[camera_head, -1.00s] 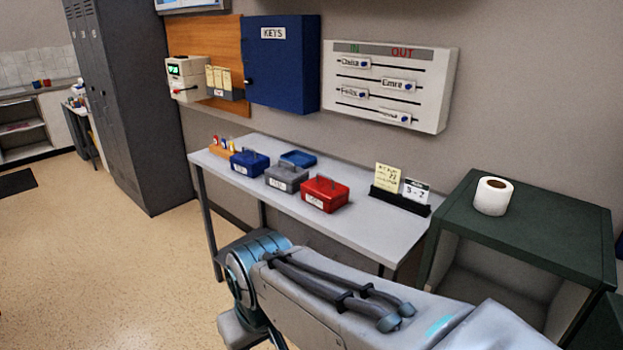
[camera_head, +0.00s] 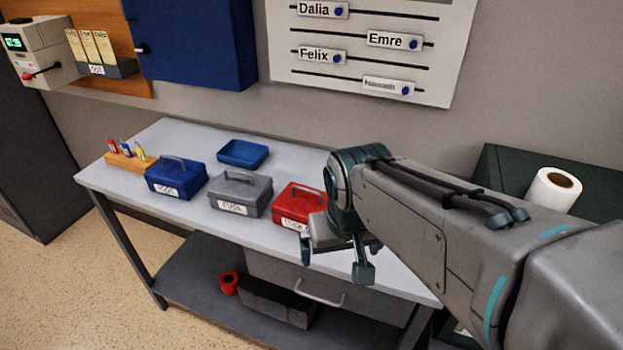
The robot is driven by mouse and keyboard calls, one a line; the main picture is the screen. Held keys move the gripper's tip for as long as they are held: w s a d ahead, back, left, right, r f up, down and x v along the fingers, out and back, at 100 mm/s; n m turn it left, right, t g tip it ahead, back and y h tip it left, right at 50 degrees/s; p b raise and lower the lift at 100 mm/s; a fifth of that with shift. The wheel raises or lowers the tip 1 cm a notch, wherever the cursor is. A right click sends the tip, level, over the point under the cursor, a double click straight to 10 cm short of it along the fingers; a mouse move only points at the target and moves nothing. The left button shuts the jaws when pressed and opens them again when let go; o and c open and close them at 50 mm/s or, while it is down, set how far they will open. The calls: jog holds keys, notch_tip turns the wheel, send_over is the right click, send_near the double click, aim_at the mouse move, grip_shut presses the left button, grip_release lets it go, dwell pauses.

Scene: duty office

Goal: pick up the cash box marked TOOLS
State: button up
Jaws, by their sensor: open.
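Three cash boxes with top handles stand in a row on the grey table (camera_head: 165,135): a blue one (camera_head: 176,180), a grey one (camera_head: 241,195) and a red one (camera_head: 297,203). Each has a white label on its front. The lettering is too small to read surely, and the red box's label is partly covered. My gripper (camera_head: 335,262) is open and empty, pointing down in front of the red box's right side in the picture. It hides part of that box; I cannot tell how far apart they are.
A blue tray (camera_head: 243,154) lies behind the boxes. A wooden holder (camera_head: 130,160) with small coloured items stands at the left end. A drawer (camera_head: 290,272) and a lower shelf (camera_head: 215,275) are below. A toilet roll (camera_head: 553,190) stands on the dark green cabinet (camera_head: 500,165) at right.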

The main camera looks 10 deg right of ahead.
jog(key=w+a+r+m+h, duration=0.1)
jog(key=w+a+r+m, duration=0.15)
jog(key=w, duration=0.75)
jog(key=m+h, duration=0.1)
jog(key=m, duration=0.4)
send_over(307, 198)
jog(key=s+a, duration=0.2)
jog(key=s, duration=0.1)
notch_tip(307, 198, down, 5)
jog(key=shift+w+a+f, duration=0.1)
jog(key=shift+f, duration=0.1)
jog(key=shift+p+x, duration=0.4)
jog(key=shift+x, duration=2.35)
jog(key=shift+r+t, duration=0.15)
jog(key=shift+t, duration=0.15)
jog(key=c, duration=2)
